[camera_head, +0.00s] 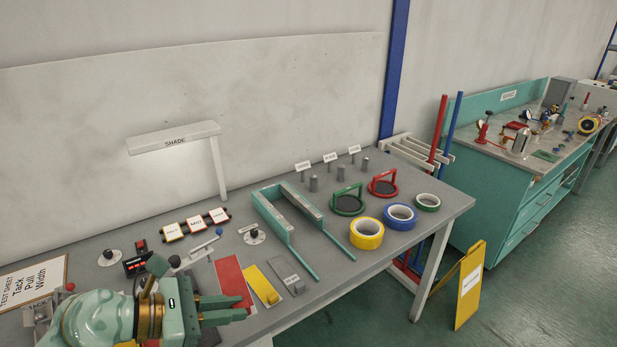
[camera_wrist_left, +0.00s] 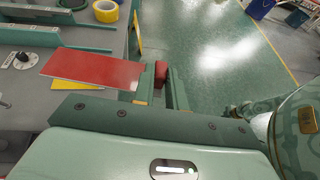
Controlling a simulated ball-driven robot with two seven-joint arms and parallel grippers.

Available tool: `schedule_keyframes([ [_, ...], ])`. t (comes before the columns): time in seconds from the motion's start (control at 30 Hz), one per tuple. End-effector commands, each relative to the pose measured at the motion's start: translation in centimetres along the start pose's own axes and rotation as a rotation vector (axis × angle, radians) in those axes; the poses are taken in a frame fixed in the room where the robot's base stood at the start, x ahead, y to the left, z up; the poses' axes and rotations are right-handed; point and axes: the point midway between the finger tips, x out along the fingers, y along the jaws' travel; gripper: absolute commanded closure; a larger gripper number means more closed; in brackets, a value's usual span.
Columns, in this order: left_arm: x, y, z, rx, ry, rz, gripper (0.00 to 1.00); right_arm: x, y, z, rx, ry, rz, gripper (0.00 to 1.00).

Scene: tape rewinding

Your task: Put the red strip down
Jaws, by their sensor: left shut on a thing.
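The red strip (camera_head: 230,274) is a flat red rectangle at the table's front edge. It also shows in the left wrist view (camera_wrist_left: 95,66), with a red block at its end. My left gripper (camera_head: 242,306) is at the strip's near end. In the left wrist view its fingers (camera_wrist_left: 158,88) are shut on the red block. I cannot tell whether the strip is touching the table or just above it. A yellow strip (camera_head: 257,281) with a yellow knob lies beside it. My right gripper is not in view.
A grey strip (camera_head: 285,273) lies right of the yellow one. A green U-shaped frame (camera_head: 264,210), yellow tape roll (camera_head: 367,243) and blue tape roll (camera_head: 400,224) stand farther right. Three labelled blocks (camera_head: 195,225) and a shade stand (camera_head: 174,139) are behind. A yellow floor sign (camera_head: 469,285) stands beyond the table.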

Motion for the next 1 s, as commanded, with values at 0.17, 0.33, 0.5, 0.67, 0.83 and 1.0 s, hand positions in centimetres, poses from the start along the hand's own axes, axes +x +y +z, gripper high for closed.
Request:
schedule_keyframes([
  [0.17, -5.5, 1.4, 1.9, -0.028, 0.000, 0.065, 1.00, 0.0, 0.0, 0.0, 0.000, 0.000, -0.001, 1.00],
  [0.33, -8.1, 2.5, 1.1, -0.071, 0.002, 0.156, 1.00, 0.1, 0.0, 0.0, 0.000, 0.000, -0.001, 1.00],
  [0.5, -7.8, 2.2, 0.6, -0.070, -0.003, 0.157, 1.00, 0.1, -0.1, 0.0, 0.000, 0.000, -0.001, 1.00],
  [0.67, -7.9, 2.2, 0.6, -0.072, -0.001, 0.156, 1.00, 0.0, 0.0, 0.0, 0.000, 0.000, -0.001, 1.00],
  [0.83, -7.9, 2.3, 0.5, -0.068, 0.007, 0.157, 1.00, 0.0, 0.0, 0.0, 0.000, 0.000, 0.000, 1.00],
  [1.0, -7.9, 2.2, 0.5, -0.075, 0.003, 0.155, 1.00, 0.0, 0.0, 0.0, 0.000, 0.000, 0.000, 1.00],
])
